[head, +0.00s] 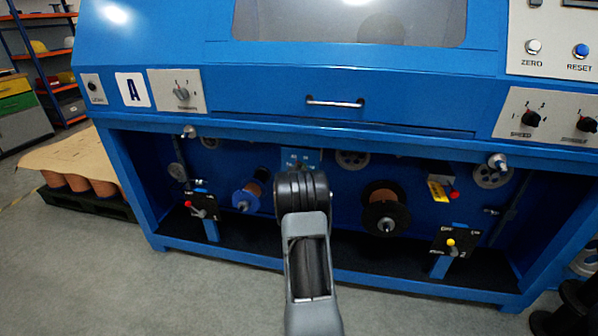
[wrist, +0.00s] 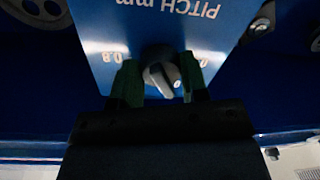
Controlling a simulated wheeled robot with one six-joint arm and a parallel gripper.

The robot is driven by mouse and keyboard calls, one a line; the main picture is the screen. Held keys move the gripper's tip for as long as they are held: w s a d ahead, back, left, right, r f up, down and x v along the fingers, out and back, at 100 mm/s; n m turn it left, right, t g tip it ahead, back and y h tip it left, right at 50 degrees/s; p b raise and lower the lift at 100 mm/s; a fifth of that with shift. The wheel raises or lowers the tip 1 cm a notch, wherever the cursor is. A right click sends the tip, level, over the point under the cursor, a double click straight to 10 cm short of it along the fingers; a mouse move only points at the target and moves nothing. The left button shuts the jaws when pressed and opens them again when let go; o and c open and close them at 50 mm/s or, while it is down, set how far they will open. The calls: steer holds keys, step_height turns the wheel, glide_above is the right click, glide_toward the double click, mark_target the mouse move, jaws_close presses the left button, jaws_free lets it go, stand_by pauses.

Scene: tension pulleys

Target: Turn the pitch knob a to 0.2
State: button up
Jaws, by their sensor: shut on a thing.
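The pitch knob (wrist: 163,77) is a small grey knob with a pointer, on a blue panel (wrist: 150,30) marked "PITCH mm", which appears upside down in the wrist view. A "0.8" mark shows left of the knob; the mark at the right is partly hidden. My gripper (wrist: 159,82) has its two dark green fingers on either side of the knob and is shut on it. In the head view, the panel (head: 301,156) shows under the blue machine's upper body, partly hidden by my arm. The knob and fingertips are hidden there.
A blue spool (head: 242,200) is left of my arm and a dark spool (head: 386,210) is right of it. Two small lever plates (head: 204,207) (head: 455,242) stand low in the bay. The machine's drawer front (head: 400,106) overhangs above.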

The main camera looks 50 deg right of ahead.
steer(key=shift+c, duration=0.7)
steer(key=shift+n, duration=0.4)
steer(key=n+p, duration=0.2)
steer(key=n, duration=0.3)
steer(key=shift+r+n, duration=0.15)
steer(key=shift+n, duration=0.15)
steer(key=n+g+p, duration=0.1)
steer(key=n+p, duration=0.2)
steer(key=n, duration=0.2)
steer(key=shift+w+a, duration=0.1)
steer(key=o, duration=0.7)
steer(key=shift+o, duration=1.1)
